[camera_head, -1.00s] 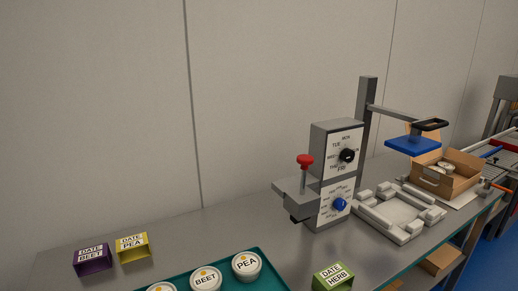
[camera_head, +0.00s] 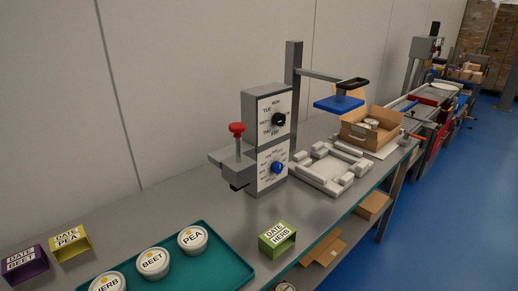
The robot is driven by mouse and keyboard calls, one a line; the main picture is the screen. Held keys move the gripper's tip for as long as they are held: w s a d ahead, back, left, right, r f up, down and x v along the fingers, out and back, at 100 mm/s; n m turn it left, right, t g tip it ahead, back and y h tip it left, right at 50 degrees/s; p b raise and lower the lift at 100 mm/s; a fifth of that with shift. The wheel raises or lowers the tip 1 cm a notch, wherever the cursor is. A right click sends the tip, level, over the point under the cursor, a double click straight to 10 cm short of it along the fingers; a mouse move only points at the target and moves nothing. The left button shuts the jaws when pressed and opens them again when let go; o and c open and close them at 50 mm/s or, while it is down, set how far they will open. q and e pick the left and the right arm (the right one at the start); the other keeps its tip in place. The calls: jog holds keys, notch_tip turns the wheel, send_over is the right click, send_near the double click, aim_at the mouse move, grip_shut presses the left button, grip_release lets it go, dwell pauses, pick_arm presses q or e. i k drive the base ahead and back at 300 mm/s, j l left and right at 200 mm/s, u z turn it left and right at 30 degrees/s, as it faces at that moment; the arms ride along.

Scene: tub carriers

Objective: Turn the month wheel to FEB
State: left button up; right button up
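The date machine (camera_head: 263,110) is a grey box on the metal bench with two white dials. The lower dial has a blue knob (camera_head: 277,167) with small labels around it that look like months, too small to read. The upper dial has a black knob (camera_head: 279,120) with weekday labels such as TUE and FRI. A red-topped plunger (camera_head: 237,128) stands on the machine's left side. Which label the blue knob points to cannot be told. Neither of my grippers is in view.
A teal tray (camera_head: 232,272) holds round tubs labelled HERB, BEET and PEA (camera_head: 193,240). Purple (camera_head: 26,263), yellow (camera_head: 70,242) and green (camera_head: 277,240) date blocks stand near it. Right of the machine are a pale fixture (camera_head: 333,168), a blue press plate (camera_head: 339,103) and a cardboard box (camera_head: 370,130).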

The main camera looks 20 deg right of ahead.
aim_at(277, 167)
jog(key=i+l, duration=0.1)
jog(key=l, duration=0.7)
jog(key=i+l, duration=0.15)
jog(key=l, duration=0.25)
jog(key=u, duration=0.05)
